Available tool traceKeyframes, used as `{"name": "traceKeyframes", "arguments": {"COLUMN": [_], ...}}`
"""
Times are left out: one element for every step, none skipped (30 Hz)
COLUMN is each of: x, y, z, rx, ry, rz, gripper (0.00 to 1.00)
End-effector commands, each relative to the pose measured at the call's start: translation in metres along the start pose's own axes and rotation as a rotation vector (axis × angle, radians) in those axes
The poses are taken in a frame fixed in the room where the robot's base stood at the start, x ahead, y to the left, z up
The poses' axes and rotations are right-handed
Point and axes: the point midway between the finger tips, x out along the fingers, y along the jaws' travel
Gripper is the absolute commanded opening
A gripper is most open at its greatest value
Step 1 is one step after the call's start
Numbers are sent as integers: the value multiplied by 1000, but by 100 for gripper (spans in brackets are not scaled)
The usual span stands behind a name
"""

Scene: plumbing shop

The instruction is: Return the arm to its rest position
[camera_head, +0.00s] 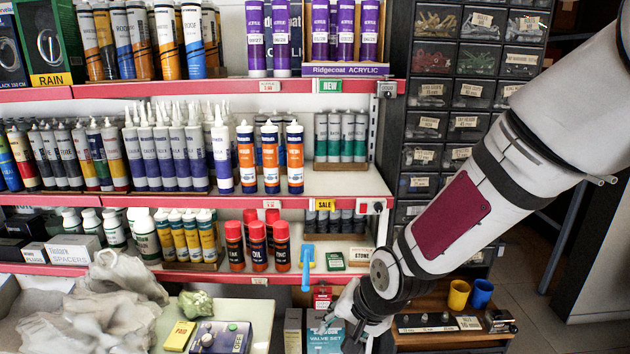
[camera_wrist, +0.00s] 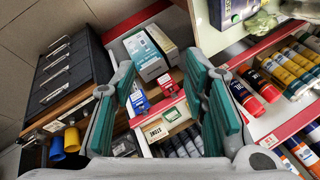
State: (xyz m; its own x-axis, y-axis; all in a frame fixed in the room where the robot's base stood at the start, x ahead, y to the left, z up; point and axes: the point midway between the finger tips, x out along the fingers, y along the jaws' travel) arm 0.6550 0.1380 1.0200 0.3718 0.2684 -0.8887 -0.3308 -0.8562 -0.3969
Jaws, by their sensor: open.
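My arm comes in from the upper right in the head view and slants down to the lower middle. My gripper (camera_head: 345,312) is at its end, in front of the lower shelf beside a teal-and-white valve set box (camera_head: 324,332). In the wrist view my gripper (camera_wrist: 160,68) has its two green-padded fingers spread apart, with nothing held between them. The valve set box (camera_wrist: 145,55) shows beyond the fingertips. Part of the gripper is hidden in the head view by its own wrist.
Shelves of tubes (camera_head: 165,160) fill the left and middle. Red-capped cans (camera_head: 257,245) and a blue-handled tool (camera_head: 307,265) stand near my gripper. A dark drawer cabinet (camera_head: 430,125) is behind my arm. Yellow and blue cups (camera_head: 458,294) are right of my wrist. Floor shows at far right.

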Motion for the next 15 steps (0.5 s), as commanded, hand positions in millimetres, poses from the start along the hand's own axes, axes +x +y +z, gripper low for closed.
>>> {"name": "traceKeyframes", "arguments": {"x": [-17,-26,-38,-48,-58,-72,-83,-93,-107,-118,-129,-143,-154,-164,-178], "y": [6,11,17,22,26,31,35,38,43,47,50,54,57,60,65], "z": [-5,-7,-10,-12,-13,-14,-15,-15,-15,-15,-14,-12,-10,-8,-4], "rx": [-47,-72,-104,-127,-148,-176,-193,-212,-235,-251,-267,-285,-299,-311,-326], "ry": [26,37,50,60,68,80,88,95,103,109,114,122,126,129,133], "rz": [39,63,93,115,135,161,180,198,220,235,248,264,275,284,294], "gripper": [41,41,41,41,41,41,41,41,41,41,41,41,41,41,41]}}
